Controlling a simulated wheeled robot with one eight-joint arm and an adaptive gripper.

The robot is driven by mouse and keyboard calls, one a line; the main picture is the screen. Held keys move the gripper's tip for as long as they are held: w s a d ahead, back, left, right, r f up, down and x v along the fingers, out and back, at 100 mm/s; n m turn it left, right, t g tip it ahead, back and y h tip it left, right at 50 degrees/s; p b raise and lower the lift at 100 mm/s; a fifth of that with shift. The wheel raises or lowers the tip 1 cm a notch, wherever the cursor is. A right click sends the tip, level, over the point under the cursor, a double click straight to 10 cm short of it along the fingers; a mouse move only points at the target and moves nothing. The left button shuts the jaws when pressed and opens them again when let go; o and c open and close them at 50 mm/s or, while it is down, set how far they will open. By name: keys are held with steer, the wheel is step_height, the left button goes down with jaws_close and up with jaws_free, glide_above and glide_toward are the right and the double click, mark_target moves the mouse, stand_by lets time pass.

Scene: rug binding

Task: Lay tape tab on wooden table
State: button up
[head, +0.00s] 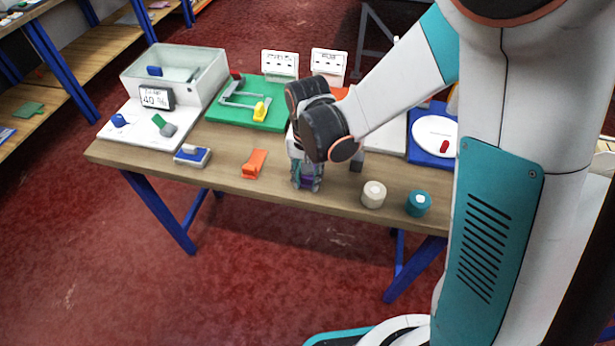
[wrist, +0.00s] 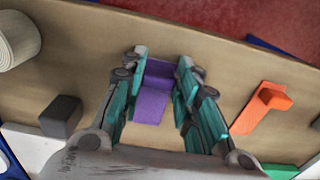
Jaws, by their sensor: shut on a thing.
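The tape tab appears to be the purple piece (wrist: 151,100), an angular block held between the teal-padded fingers of my gripper (wrist: 165,66) in the wrist view. In the head view my gripper (head: 307,183) points down over the front part of the wooden table (head: 228,155), and only a little purple shows between the fingers. The gripper is shut on the purple piece. I cannot tell whether the piece touches the tabletop.
An orange piece (head: 254,164) lies left of my gripper. A dark cube (head: 357,162), a cream roll (head: 373,194) and a teal roll (head: 418,203) stand to its right. A green mat (head: 222,114) lies behind. Bare wood lies around the gripper near the front edge.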

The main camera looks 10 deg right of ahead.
steer(key=shift+f, duration=0.15)
steer(key=o, duration=0.9)
step_height(320, 180, up, 12)
steer(key=p, duration=0.4)
steer(key=shift+r, duration=0.2)
